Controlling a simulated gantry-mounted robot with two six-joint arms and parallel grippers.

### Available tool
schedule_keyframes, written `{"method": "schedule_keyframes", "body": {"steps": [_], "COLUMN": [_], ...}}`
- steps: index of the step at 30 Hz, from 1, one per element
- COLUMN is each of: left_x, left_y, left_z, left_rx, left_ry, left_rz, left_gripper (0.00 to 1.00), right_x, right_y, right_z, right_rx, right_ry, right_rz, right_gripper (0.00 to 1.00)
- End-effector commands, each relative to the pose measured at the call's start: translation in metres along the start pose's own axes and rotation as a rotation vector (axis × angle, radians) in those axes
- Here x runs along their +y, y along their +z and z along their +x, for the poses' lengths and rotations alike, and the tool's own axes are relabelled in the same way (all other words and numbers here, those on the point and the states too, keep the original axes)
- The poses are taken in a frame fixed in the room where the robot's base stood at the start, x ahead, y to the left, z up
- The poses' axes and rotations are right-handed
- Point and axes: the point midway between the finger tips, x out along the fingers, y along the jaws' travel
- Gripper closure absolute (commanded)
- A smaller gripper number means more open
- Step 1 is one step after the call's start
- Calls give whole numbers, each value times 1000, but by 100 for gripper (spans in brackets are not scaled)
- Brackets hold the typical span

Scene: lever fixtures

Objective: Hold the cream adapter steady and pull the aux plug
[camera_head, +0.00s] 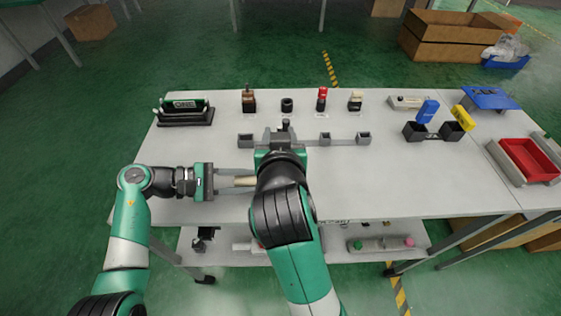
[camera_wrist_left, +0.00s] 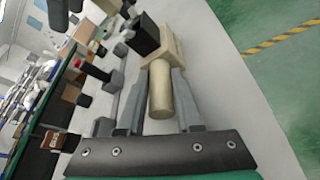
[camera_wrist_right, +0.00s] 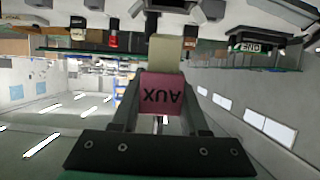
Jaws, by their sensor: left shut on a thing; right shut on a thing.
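The cream adapter (camera_wrist_left: 160,95) has a round stem and a block-shaped far end. My left gripper (camera_wrist_left: 157,104) is shut around its stem. In the head view, the adapter's stem (camera_head: 241,182) runs right from my left gripper (camera_head: 222,182) until my right arm hides it. The mauve aux plug (camera_wrist_right: 160,92), with AUX reading upside down, sits between the fingers of my right gripper (camera_wrist_right: 161,110), which is shut on it. The cream block of the adapter shows just beyond the plug; I cannot tell whether they touch. The plug is hidden in the head view.
A rail with small grey sockets (camera_head: 325,139) lies across the table behind the arms. Several upright pieces, one a red-topped connector (camera_head: 322,98), stand farther back. The front-left tabletop is clear.

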Motion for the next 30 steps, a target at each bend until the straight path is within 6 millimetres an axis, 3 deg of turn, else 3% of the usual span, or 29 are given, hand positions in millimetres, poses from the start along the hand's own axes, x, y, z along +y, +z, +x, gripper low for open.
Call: {"method": "schedule_keyframes", "body": {"steps": [20,21,26,30], "left_x": [0,0,0,0], "left_y": [0,0,0,0], "left_z": [0,0,0,0], "left_rx": [0,0,0,0], "left_ry": [0,0,0,0], "left_rz": [0,0,0,0], "left_gripper": [100,59,31,31], "right_x": [0,0,0,0], "right_y": [-19,-19,-18,-18], "right_z": [-8,-8,-8,-8], "right_rx": [0,0,0,0], "right_ry": [0,0,0,0], "right_rz": [0,0,0,0], "right_gripper": [100,100,100,100]}}
